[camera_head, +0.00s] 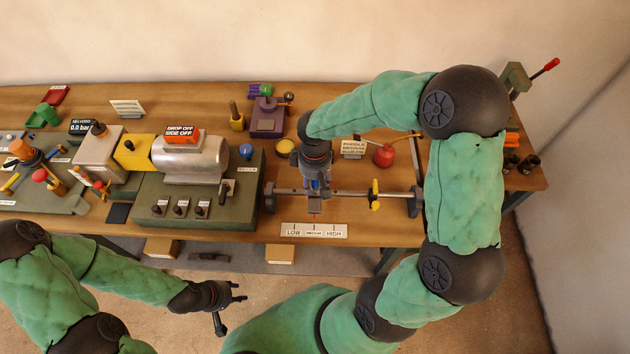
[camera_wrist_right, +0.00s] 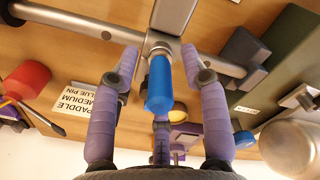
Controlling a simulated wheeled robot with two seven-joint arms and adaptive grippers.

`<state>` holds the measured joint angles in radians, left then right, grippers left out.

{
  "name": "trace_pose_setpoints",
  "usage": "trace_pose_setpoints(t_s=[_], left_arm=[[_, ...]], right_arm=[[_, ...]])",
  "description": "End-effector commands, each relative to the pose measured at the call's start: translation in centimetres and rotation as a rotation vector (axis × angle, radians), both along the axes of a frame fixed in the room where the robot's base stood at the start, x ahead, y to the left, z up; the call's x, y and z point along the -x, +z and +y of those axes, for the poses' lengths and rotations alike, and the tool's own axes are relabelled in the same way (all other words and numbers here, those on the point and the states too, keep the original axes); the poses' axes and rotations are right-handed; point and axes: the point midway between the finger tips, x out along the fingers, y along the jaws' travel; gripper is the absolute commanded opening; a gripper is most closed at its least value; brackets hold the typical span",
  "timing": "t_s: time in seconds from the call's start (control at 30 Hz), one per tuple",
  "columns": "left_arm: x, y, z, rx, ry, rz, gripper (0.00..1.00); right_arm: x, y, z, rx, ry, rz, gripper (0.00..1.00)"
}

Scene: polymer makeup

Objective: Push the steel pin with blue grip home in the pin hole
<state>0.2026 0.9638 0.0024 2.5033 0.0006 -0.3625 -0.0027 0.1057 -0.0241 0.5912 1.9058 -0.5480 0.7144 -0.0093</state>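The blue grip (camera_wrist_right: 160,85) of the steel pin stands between the fingers of my right gripper (camera_wrist_right: 160,62) in the right wrist view. Its far end meets a grey metal block on a long steel rod (camera_wrist_right: 85,25); how deep the steel part sits is hidden. The purple fingers are apart, with a gap on each side of the grip. In the head view my right gripper (camera_head: 314,190) points down over the rod (camera_head: 350,193), hiding most of the pin. My left gripper (camera_head: 230,307) is open and empty in front of the bench.
A LOW, MEDIUM, HIGH label (camera_head: 314,231) lies in front of the rod. A yellow part (camera_head: 375,195) sits on the rod to the right. A green machine (camera_head: 240,205) with a silver cylinder stands left. A red can (camera_head: 384,156) and a paddle sign (camera_head: 355,147) stand behind.

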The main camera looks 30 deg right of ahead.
Motion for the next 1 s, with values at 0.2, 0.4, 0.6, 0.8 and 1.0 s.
trace_pose_setpoints(t_s=[0.2,0.4,0.6,0.8,1.0], left_arm=[[0.0,0.0,0.0,0.0,0.0,0.0,0.4],[0.0,0.0,0.0,0.0,0.0,0.0,0.4],[0.0,0.0,0.0,0.0,0.0,0.0,0.4],[0.0,0.0,0.0,0.0,0.0,0.0,0.4],[0.0,0.0,0.0,0.0,0.0,0.0,0.4]], right_arm=[[0.0,0.0,0.0,0.0,0.0,0.0,0.46],[-0.1,1.4,-0.1,0.002,-0.001,-0.004,0.46],[-0.2,5.1,0.0,0.001,-0.001,-0.006,0.46],[-0.2,8.9,0.0,0.001,0.0,-0.004,0.46],[-0.2,11.3,0.0,0.0,0.0,-0.002,0.46]])
